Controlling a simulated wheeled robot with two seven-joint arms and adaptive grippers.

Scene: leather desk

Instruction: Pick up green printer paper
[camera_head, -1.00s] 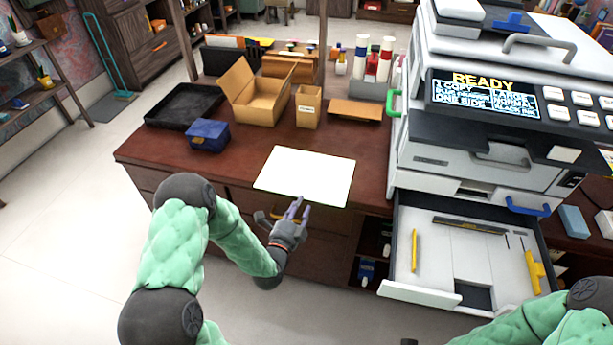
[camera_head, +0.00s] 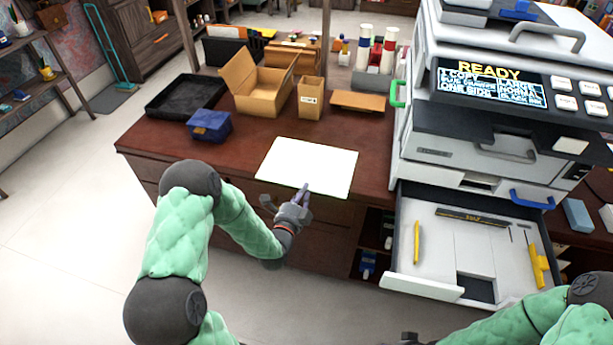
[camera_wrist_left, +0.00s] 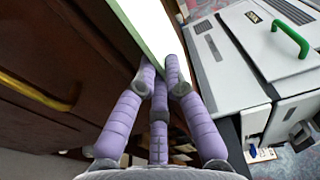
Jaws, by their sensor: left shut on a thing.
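The printer paper (camera_head: 308,166) looks like a white stack or sheet with a thin pale green edge, lying flat at the front edge of the desk. In the left wrist view its white top (camera_wrist_left: 145,20) and green side show just beyond the fingers. My left gripper (camera_head: 304,191) is at the paper's front edge, in front of the desk. In the left wrist view its purple fingers (camera_wrist_left: 160,75) are closed together on the paper's edge. My right arm shows at the bottom right, but its gripper is not clearly visible.
A large printer (camera_head: 480,140) stands to the right, its drawer (camera_head: 425,285) pulled open. A blue box (camera_head: 209,125), black tray (camera_head: 185,97), open cardboard box (camera_head: 258,100) and small carton (camera_head: 311,98) are behind the paper. The desk (camera_head: 240,165) left of the paper is clear.

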